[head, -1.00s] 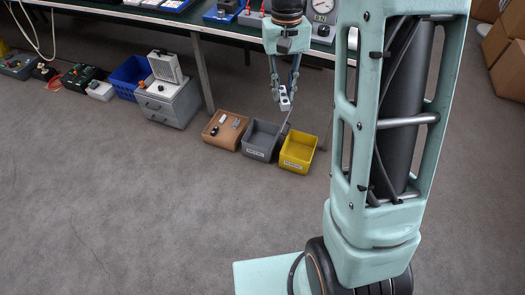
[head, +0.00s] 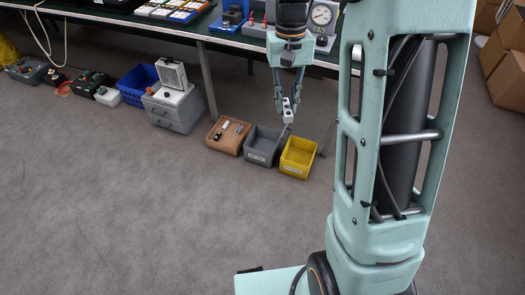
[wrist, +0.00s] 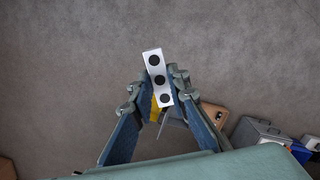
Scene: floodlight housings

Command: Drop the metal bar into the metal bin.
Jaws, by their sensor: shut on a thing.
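The metal bar (head: 288,112) is a small silver block with dark round holes in its face. My gripper (head: 287,106) is shut on it and holds it in the air. In the wrist view the bar (wrist: 158,78) sticks out between the fingertips (wrist: 158,90). A grey open bin (head: 259,159) with a white label stands on the floor, below and to the left of my gripper in the head view. A yellow open bin (head: 292,169), also labelled, stands to its right. The label text is too small to read, so I cannot tell which bin is for metal.
A brown box (head: 223,148) holding small parts stands left of the grey bin. A grey drawer cabinet (head: 172,112) and a blue crate (head: 134,80) stand further left. A workbench (head: 225,38) is behind. The carpet in front is clear.

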